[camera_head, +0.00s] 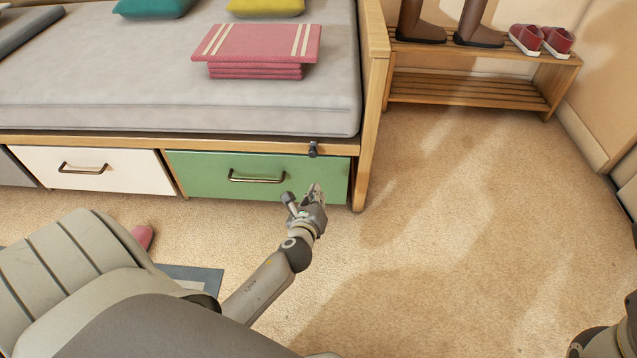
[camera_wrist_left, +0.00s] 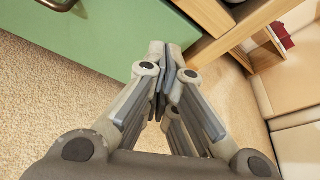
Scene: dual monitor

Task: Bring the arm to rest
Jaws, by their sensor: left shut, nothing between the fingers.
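My left gripper (camera_head: 312,196) is in front of the right end of the green drawer (camera_head: 215,172), under the daybed. Its fingers are shut with nothing between them. The left wrist view shows the closed fingertips (camera_wrist_left: 165,62) near the green drawer front (camera_wrist_left: 125,35) and the wooden bed frame. I cannot tell whether they touch the drawer. My left arm (camera_head: 262,285) comes up from the bottom of the head view. Part of my right arm (camera_head: 605,340) shows at the bottom right corner; its gripper is not in view.
A grey mattress (camera_head: 140,80) carries folded pink cloths (camera_head: 257,50) and pillows. A white drawer (camera_head: 95,170) is left of the green one. A wooden shoe rack (camera_head: 470,90) with boots and red shoes stands back right. The carpet (camera_head: 440,220) right of the bed is clear.

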